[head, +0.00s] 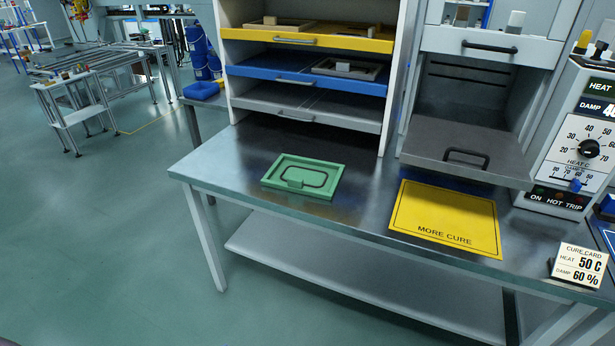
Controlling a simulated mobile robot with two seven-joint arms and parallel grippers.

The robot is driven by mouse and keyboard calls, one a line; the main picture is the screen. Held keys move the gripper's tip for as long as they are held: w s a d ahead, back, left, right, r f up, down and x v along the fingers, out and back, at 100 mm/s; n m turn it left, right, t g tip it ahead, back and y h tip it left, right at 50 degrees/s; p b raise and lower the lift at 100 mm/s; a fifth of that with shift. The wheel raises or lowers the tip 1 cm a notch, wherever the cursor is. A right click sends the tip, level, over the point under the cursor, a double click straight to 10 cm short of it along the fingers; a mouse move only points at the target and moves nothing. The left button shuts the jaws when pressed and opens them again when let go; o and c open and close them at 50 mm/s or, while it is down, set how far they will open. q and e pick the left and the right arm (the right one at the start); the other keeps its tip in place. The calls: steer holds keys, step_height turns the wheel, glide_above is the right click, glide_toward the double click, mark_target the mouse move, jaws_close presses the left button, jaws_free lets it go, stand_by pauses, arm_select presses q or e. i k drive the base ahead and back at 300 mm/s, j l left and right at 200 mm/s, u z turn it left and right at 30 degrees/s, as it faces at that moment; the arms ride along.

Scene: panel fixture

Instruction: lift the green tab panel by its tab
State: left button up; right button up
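The green tab panel (284,175) lies flat on the metal workbench (230,152), left of the yellow mat. It is a shallow green frame with a dark rounded loop line on its face. A small raised green tab (294,184) seems to stand near the middle of its front side. Neither of my grippers is in the head view, and nothing touches the panel.
Behind the panel stands a shelf unit with yellow (305,42), blue (300,79) and grey shelves. The bench around the panel is clear.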

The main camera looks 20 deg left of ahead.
mark_target(309, 177)
steer(key=u, duration=0.9)
steer(key=i+u, duration=0.75)
steer(key=i+l, duration=0.1)
steer(key=i, duration=0.05)
